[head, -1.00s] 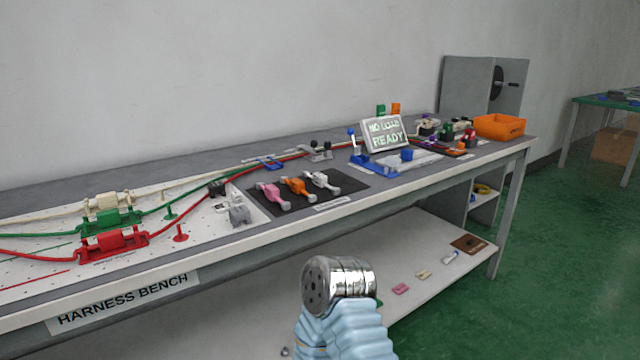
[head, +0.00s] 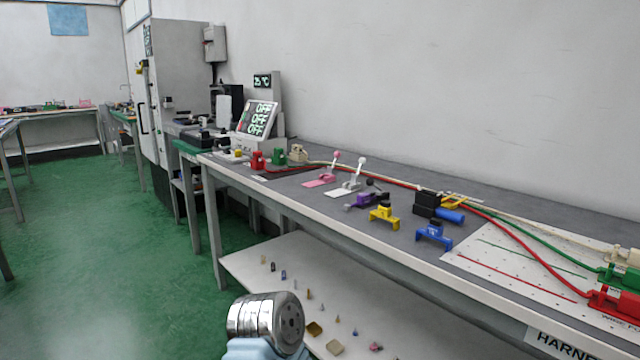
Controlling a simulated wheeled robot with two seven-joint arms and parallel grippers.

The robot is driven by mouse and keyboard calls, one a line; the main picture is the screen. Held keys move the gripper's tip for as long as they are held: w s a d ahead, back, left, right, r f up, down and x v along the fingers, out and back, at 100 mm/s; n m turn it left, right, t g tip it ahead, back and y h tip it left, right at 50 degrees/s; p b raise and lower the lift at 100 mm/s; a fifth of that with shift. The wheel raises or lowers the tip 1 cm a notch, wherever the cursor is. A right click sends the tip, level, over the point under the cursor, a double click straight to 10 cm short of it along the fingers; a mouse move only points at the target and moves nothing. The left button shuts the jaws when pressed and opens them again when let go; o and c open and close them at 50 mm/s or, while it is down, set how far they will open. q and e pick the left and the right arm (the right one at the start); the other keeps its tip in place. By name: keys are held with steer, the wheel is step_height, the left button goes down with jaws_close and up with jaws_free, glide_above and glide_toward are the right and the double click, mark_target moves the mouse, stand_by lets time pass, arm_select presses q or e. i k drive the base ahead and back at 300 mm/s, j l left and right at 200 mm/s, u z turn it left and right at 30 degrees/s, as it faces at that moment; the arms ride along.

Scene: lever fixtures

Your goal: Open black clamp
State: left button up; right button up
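A dark black block-shaped piece (head: 427,204) sits on the bench beside a blue cylinder (head: 450,216). It may be the black clamp, but at this size I cannot tell, nor whether it is open. Purple (head: 364,201), yellow (head: 384,217) and blue (head: 434,234) fixtures stand near it, some with dark parts. A metal-capped part of my own arm (head: 266,318) shows at the bottom, in front of the lower shelf. Neither gripper shows in the head view.
The long grey bench (head: 490,262) runs along the wall. Pink (head: 322,178) and white (head: 350,186) levers stand upright on it. Red and green cables run right to a white board (head: 530,262). The lower shelf (head: 400,315) holds small parts. Green floor (head: 110,240) at left is free.

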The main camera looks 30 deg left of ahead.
mark_target(370, 181)
steer(key=u, duration=0.7)
